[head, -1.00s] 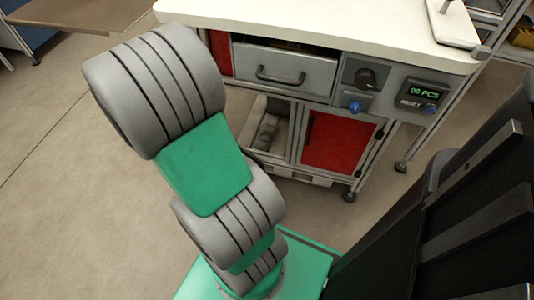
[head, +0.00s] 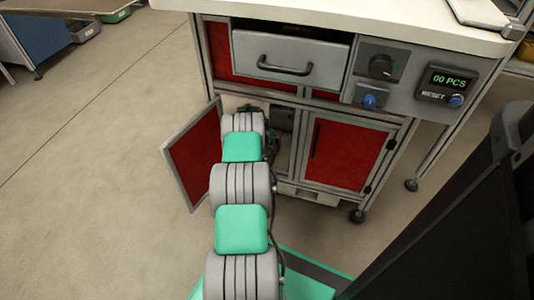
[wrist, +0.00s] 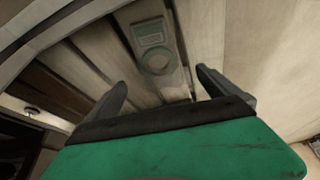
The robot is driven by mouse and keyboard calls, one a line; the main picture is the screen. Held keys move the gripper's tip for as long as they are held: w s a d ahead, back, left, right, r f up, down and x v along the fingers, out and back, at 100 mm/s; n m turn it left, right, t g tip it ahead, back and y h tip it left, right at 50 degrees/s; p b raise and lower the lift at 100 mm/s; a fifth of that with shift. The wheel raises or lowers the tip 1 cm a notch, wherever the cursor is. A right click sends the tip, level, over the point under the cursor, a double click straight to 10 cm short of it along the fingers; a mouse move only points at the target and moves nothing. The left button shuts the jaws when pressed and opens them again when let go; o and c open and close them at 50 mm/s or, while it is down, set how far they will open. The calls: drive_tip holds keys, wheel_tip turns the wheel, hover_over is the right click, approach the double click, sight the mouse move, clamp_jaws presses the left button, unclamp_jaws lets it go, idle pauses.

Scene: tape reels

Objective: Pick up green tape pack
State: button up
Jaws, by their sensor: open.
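Ahead of the fingers is a greyish flat item (wrist: 153,45) with a label-like rectangle and a ring shape. The green panel low in the wrist view looks like my own gripper body. In the head view my arm reaches into the cabinet's (head: 385,121) lower left compartment, which hides my gripper.
An open red door (head: 192,158) stands left of my arm. A closed red door (head: 343,155) is on its right, with a grey drawer (head: 290,62) above. The white worktop (head: 350,14) overhangs the cabinet. The floor at left is clear.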

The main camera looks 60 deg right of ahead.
sight(268, 151)
drive_tip(key=b+x, duration=0.1)
drive_tip(key=x, duration=0.1)
drive_tip(key=b+x, duration=0.1)
drive_tip(key=x, duration=0.1)
drive_tip(key=b+x, duration=0.2)
drive_tip(key=shift+a+f, duration=0.25)
drive_tip(key=shift+f, duration=0.15)
drive_tip(key=shift+d+f, duration=0.25)
drive_tip(key=shift+f, duration=0.05)
drive_tip(key=shift+r, duration=0.15)
drive_tip(key=c, duration=1.5)
drive_tip(key=shift+c, duration=0.8)
drive_tip(key=shift+r, duration=0.1)
